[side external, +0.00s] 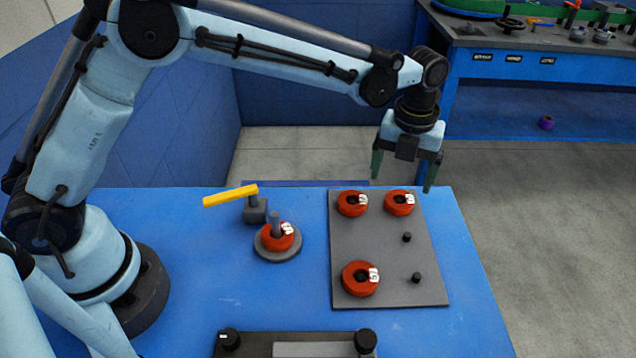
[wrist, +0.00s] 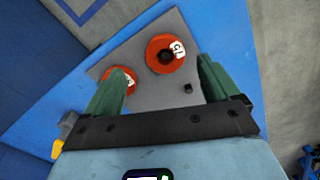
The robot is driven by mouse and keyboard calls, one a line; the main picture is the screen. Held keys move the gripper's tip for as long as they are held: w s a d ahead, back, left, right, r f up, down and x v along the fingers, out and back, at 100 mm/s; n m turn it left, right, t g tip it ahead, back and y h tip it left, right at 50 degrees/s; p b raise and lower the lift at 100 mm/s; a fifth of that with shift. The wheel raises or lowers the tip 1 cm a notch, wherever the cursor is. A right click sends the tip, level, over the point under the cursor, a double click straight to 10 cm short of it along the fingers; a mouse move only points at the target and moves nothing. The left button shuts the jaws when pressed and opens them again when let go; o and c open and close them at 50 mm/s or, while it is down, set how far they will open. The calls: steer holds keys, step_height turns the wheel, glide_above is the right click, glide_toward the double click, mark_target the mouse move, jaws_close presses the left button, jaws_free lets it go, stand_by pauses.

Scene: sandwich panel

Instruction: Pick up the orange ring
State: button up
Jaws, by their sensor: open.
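Several orange-red rings with white labels are in the side view. Two lie at the far edge of a grey panel (side external: 385,245), one at far left (side external: 351,203) and one at far right (side external: 400,203). A third ring (side external: 360,279) lies at the panel's near left. A fourth ring (side external: 277,237) sits around a post on a round grey base. My gripper (side external: 403,181) is open and empty, above the panel's far edge. In the wrist view one ring (wrist: 165,54) shows between the green fingers; another ring (wrist: 119,79) is partly hidden by the left finger.
Bare black pegs (side external: 407,238) stand on the panel's right side. A yellow handle (side external: 230,196) on a grey block stands left of the panel. A dark fixture (side external: 229,340) is at the near edge.

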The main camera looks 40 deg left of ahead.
mark_target(400, 200)
steer(key=f, duration=0.3)
steer(key=shift+d+f, duration=0.35)
steer(key=shift+d, duration=0.05)
steer(key=shift+f, duration=0.6)
steer(key=shift+c, duration=0.3)
steer(key=c, duration=1.1)
steer(key=shift+r, duration=0.15)
